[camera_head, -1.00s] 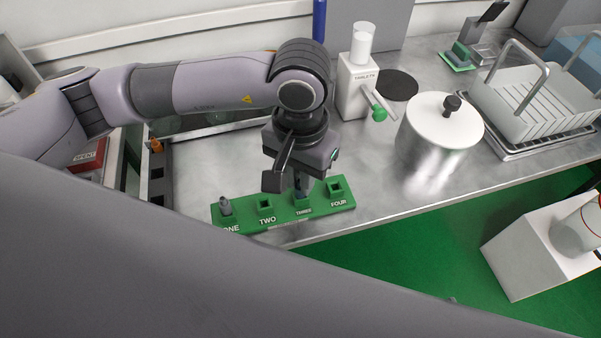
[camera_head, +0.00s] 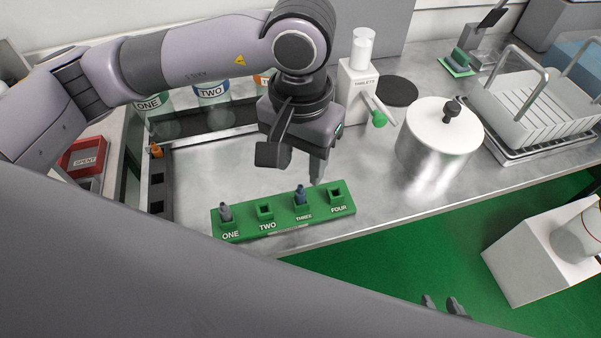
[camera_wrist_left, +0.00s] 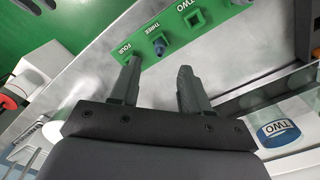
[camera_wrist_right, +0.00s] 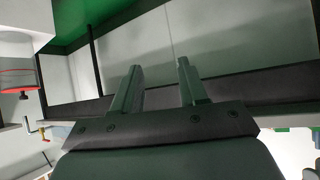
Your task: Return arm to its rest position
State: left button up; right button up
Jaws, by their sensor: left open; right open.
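My left gripper (camera_head: 300,165) hangs above the back of the green rack, apart from it. In the left wrist view its two fingers (camera_wrist_left: 157,85) are spread with nothing between them. The green rack (camera_head: 283,218) has sockets marked ONE, TWO, THREE and FOUR. A grey tester (camera_head: 226,213) stands in socket ONE and a blue-grey tester (camera_head: 301,196) stands in socket THREE. Sockets TWO and FOUR look empty. My right gripper (camera_head: 445,306) shows at the bottom of the head view, over the green floor. In the right wrist view its fingers (camera_wrist_right: 158,88) are apart and empty.
A tablet dispenser (camera_head: 357,92), a lidded metal pot (camera_head: 437,140) and a white dish rack (camera_head: 530,100) stand to the right. A red SPENT box (camera_head: 84,158) is at left. Jars labelled ONE (camera_head: 150,103) and TWO (camera_head: 211,90) stand behind my left arm.

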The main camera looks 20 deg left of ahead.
pick_arm(q)
jog(key=shift+r, duration=0.8)
